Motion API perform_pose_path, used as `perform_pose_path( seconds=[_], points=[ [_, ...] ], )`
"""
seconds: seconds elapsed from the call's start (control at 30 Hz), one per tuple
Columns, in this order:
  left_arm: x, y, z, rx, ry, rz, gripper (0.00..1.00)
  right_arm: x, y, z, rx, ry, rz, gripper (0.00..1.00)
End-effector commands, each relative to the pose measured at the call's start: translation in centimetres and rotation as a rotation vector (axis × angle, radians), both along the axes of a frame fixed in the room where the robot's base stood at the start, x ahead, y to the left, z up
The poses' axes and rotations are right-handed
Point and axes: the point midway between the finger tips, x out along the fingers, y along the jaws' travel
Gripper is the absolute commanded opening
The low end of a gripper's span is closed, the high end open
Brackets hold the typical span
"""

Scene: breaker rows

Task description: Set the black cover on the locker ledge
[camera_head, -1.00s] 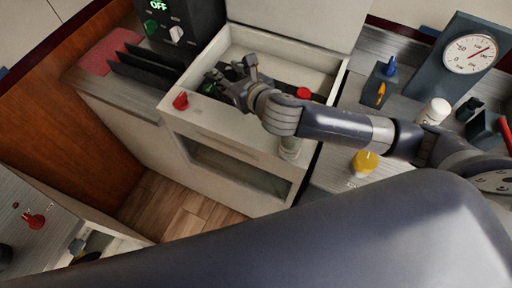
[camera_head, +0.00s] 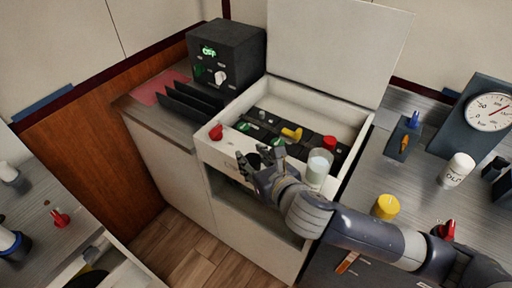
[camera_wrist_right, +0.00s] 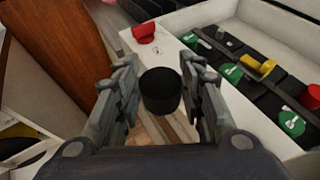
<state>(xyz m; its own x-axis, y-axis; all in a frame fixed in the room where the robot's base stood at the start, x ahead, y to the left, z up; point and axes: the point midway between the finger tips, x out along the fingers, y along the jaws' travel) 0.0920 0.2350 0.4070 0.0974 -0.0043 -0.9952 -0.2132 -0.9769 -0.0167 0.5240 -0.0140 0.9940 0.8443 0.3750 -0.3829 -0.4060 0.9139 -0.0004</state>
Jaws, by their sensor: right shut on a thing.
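My right gripper (camera_head: 260,170) is shut on the black cover (camera_wrist_right: 160,91), a short round black cap that shows between the two fingers in the right wrist view. In the head view the fingers and wrist largely hide it. The gripper is at the front of the white locker (camera_head: 232,158), above its front edge. The pale locker ledge (camera_wrist_right: 182,55) runs along that edge, with a red knob (camera_head: 216,132) at its left end. The cover appears held in the air, just off the ledge's front side. My left gripper is not in view.
The locker lid (camera_head: 340,45) stands open. Inside are black breakers with green switches, a yellow handle (camera_head: 291,133) and a red cap (camera_head: 329,142). A clear jar (camera_head: 318,168) stands at the front right. A black control box (camera_head: 228,55) is at the back left.

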Motion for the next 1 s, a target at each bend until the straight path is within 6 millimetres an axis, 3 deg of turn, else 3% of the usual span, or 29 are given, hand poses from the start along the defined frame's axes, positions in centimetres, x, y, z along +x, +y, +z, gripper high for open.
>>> perform_pose_path(
  seconds=[0.2,0.4,0.57,0.8,1.0],
  points=[
    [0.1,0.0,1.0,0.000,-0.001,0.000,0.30,5.5,0.4,-0.3,0.000,0.000,-0.001,0.16],
    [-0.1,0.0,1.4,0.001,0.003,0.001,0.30,8.7,0.6,-0.7,0.000,0.000,0.001,0.16],
    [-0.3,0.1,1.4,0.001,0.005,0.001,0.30,9.4,0.7,-1.1,0.002,0.002,0.001,0.16],
    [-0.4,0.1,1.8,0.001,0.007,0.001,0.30,9.3,0.7,-4.1,0.001,0.006,0.001,0.16],
    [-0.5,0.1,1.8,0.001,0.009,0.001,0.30,9.4,0.7,-4.4,0.000,0.000,0.002,0.16]
  ],
)
